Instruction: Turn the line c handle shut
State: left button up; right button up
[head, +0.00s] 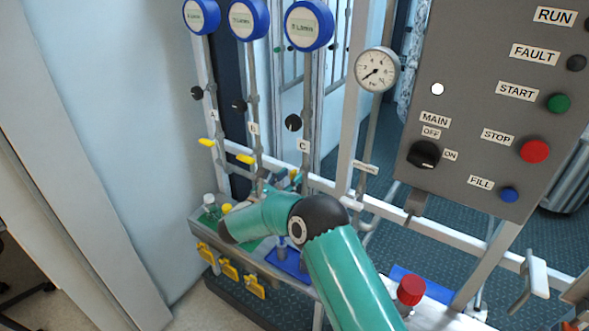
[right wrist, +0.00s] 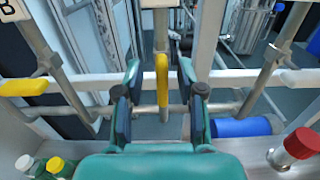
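The line c handle (right wrist: 162,80) is a yellow lever, upright along its vertical pipe in the right wrist view. My right gripper (right wrist: 160,88) is open, one finger on each side of the lever, with visible gaps. In the head view my right gripper (head: 284,183) is at the foot of line C, below the C label (head: 303,146). My own arm largely hides the gripper and the line c handle there. My left gripper is not in view.
Line B's yellow handle (head: 245,158) and line A's (head: 206,142) lie sideways to the left. A white rail (right wrist: 90,82) runs behind the lever. Capped bottles (right wrist: 55,167) stand at lower left. A red knob (head: 411,290) and the control panel (head: 475,130) are to the right.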

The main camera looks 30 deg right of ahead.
jog(key=shift+x, duration=1.2)
